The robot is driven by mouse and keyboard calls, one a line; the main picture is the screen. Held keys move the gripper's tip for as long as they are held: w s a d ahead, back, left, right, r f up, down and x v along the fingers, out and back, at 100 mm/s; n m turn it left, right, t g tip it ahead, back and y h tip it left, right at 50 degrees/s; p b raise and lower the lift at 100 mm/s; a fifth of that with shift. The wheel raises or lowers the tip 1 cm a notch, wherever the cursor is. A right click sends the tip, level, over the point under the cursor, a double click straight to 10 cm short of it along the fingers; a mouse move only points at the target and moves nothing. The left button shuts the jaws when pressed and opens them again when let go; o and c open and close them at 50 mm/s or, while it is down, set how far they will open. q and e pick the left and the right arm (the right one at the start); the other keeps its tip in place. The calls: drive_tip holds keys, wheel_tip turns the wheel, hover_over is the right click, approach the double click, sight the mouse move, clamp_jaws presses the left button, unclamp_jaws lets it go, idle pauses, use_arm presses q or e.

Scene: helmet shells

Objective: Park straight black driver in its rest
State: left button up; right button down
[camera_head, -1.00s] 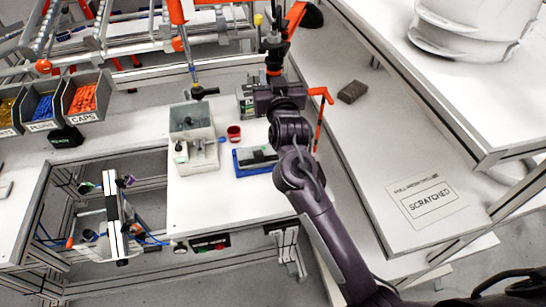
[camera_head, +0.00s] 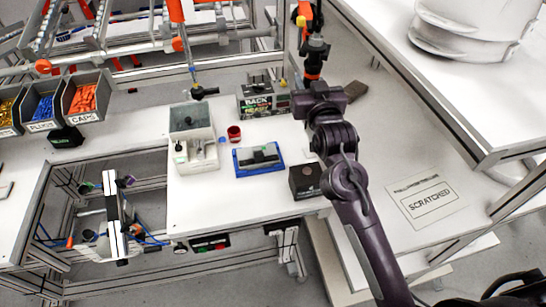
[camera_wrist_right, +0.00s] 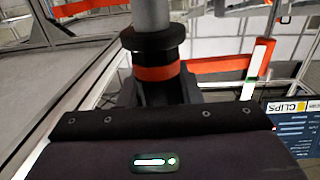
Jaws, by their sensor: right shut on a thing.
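My right gripper (camera_head: 316,84) is shut on the black driver (camera_head: 314,54), which stands roughly upright with an orange band just above the jaws. In the right wrist view the driver (camera_wrist_right: 152,42) shows a grey upper part, a black collar and the orange band, with the gripper (camera_wrist_right: 160,92) close around it below. A black block (camera_head: 306,181) stands on the bench to the left of my right forearm; I cannot tell whether it is the rest. The driver is apart from it. My left gripper is not in view.
A blue tray (camera_head: 246,169) and a red cup (camera_head: 234,133) sit left of the arm. A box marked BACK (camera_head: 252,113) stands behind them. Bins of plugs and caps (camera_head: 86,115) are at the left.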

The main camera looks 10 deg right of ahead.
drive_tip(key=shift+a, duration=0.15)
drive_tip(key=shift+a, duration=0.15)
drive_tip(key=shift+w+d, duration=1.05)
drive_tip(key=shift+d, duration=0.25)
drive_tip(key=shift+w+d, duration=1)
drive_tip(key=shift+d, duration=0.25)
drive_tip(key=c, duration=0.9)
unclamp_jaws()
drive_tip(key=shift+c, duration=0.2)
drive_tip(key=shift+o, duration=0.4)
drive_tip(key=shift+f, duration=0.15)
drive_tip(key=o, duration=0.7)
drive_tip(key=shift+c, duration=0.2)
drive_tip(key=shift+s, duration=0.1)
